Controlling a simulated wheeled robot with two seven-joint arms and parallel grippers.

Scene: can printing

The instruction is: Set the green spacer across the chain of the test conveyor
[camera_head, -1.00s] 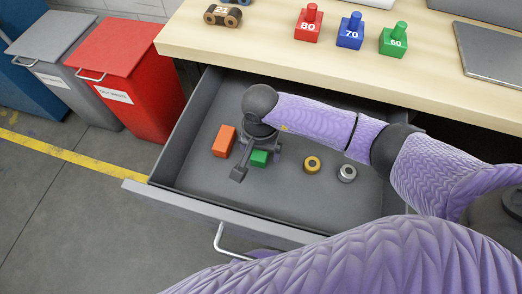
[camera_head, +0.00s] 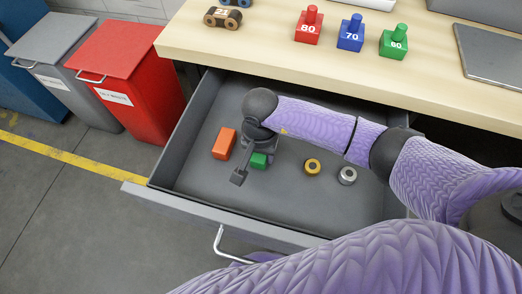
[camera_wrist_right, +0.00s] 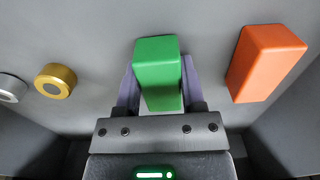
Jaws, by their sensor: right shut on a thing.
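The green spacer (camera_head: 259,160) is a small block in the open grey drawer, partly hidden by my right gripper (camera_head: 255,163) in the head view. In the right wrist view the green spacer (camera_wrist_right: 158,62) stands out between the two fingers of my right gripper (camera_wrist_right: 158,88), which is shut on it. I cannot tell whether the spacer is clear of the drawer floor. The test conveyor and its chain are not in view. My left gripper is not in view.
An orange block (camera_head: 224,144) lies left of the spacer. A gold ring (camera_head: 313,167) and a silver ring (camera_head: 347,176) lie to the right. The drawer walls (camera_head: 185,118) surround them. The wooden tabletop (camera_head: 270,50) overhangs the back, with numbered weights on it.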

